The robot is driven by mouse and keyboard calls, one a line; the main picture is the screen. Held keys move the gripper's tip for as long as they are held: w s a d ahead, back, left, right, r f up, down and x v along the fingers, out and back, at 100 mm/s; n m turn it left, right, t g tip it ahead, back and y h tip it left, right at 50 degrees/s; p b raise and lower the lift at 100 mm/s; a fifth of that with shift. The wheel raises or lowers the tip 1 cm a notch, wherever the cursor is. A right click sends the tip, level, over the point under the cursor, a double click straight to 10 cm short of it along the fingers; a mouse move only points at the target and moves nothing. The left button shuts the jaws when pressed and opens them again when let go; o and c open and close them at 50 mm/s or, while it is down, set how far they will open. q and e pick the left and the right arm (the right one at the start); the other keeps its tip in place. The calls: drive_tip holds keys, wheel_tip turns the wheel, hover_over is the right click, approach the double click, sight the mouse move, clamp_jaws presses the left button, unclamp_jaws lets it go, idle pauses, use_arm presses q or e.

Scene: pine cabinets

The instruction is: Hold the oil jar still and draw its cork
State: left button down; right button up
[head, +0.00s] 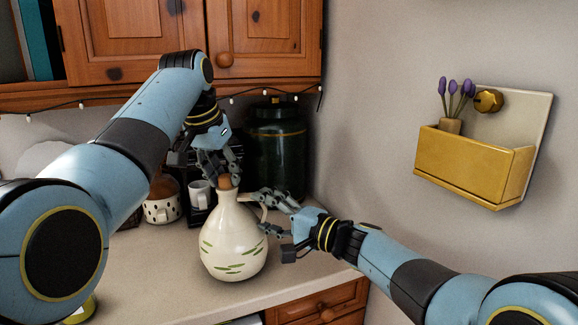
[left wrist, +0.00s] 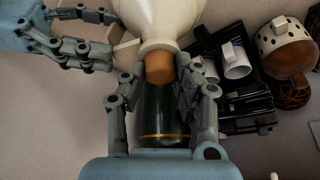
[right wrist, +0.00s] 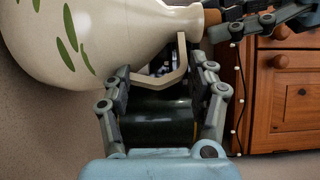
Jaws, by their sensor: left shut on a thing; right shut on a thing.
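The oil jar (head: 233,243) is a cream, round-bellied jar with green strokes, upright on the counter. Its brown cork (head: 226,183) sits at the mouth of the narrow neck; it also shows in the left wrist view (left wrist: 160,68), meeting the neck. My left gripper (head: 222,174) comes from above and is shut on the cork. My right gripper (head: 262,211) is at the jar's right side, shut on its angular handle (right wrist: 172,80), which shows between the fingers in the right wrist view. The fingers partly hide the handle in the head view.
A dark green lidded canister (head: 277,150) stands behind the jar. A black rack with a white mug (head: 201,195) and a spotted pot (head: 161,208) stand to the left. A yellow wall box (head: 470,165) with purple flowers hangs at right. The counter's front is mostly clear.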

sight(224, 176)
use_arm(q)
drive_tip(key=shift+w+r, duration=0.15)
drive_tip(key=shift+r, duration=0.5)
drive_tip(key=shift+a+r, duration=0.1)
drive_tip(key=shift+r, duration=2.6)
